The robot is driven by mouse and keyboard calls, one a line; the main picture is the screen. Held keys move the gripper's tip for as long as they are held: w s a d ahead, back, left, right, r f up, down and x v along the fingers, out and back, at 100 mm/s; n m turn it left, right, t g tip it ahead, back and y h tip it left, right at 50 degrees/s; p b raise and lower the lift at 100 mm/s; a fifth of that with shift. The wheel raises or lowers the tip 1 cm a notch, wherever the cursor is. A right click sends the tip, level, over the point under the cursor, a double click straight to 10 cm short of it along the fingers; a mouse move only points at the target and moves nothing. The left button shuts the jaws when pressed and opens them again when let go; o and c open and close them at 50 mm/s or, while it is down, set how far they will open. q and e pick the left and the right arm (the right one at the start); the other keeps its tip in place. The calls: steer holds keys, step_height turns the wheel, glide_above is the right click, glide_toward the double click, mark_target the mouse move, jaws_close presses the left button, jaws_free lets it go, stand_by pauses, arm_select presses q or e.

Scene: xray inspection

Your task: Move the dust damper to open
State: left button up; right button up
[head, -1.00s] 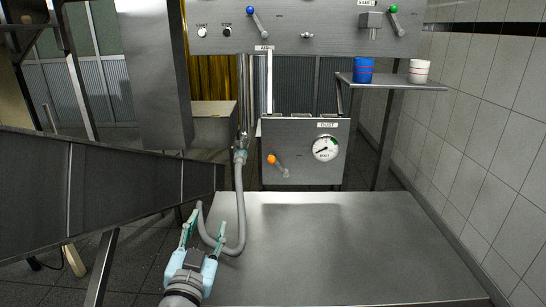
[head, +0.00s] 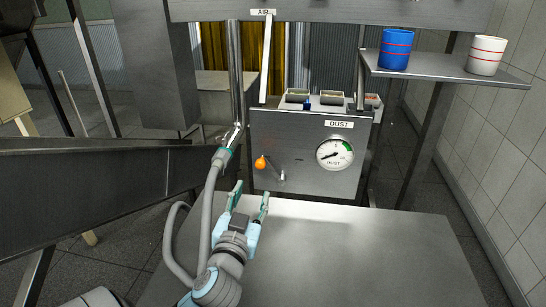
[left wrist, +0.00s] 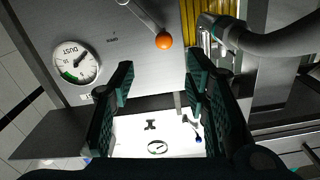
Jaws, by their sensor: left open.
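The dust damper is a short metal lever with an orange knob (head: 260,162) on the front of the grey DUST box (head: 310,182). The knob lies to the left of the pivot and a little above it. In the left wrist view the orange knob (left wrist: 164,41) shows beyond the fingers, between their tips. My left gripper (head: 250,194) is open and empty, in front of and just below the lever, apart from it. Its two fingers also show in the left wrist view (left wrist: 160,72). My right gripper is out of view.
A round dust gauge (head: 334,154) sits right of the lever. A grey hose (head: 209,205) hangs left of the box, close to my left gripper. A bare metal table (head: 350,245) lies below. Blue (head: 396,49) and white (head: 486,55) cups stand on a shelf at right.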

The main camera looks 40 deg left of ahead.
mark_target(260, 166)
arm_select(q)
steer(key=x, duration=1.3)
steer(key=shift+s+a, duration=0.15)
steer(key=shift+a, duration=0.05)
steer(key=shift+r, duration=0.15)
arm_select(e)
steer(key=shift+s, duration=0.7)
arm_select(q)
jaws_close()
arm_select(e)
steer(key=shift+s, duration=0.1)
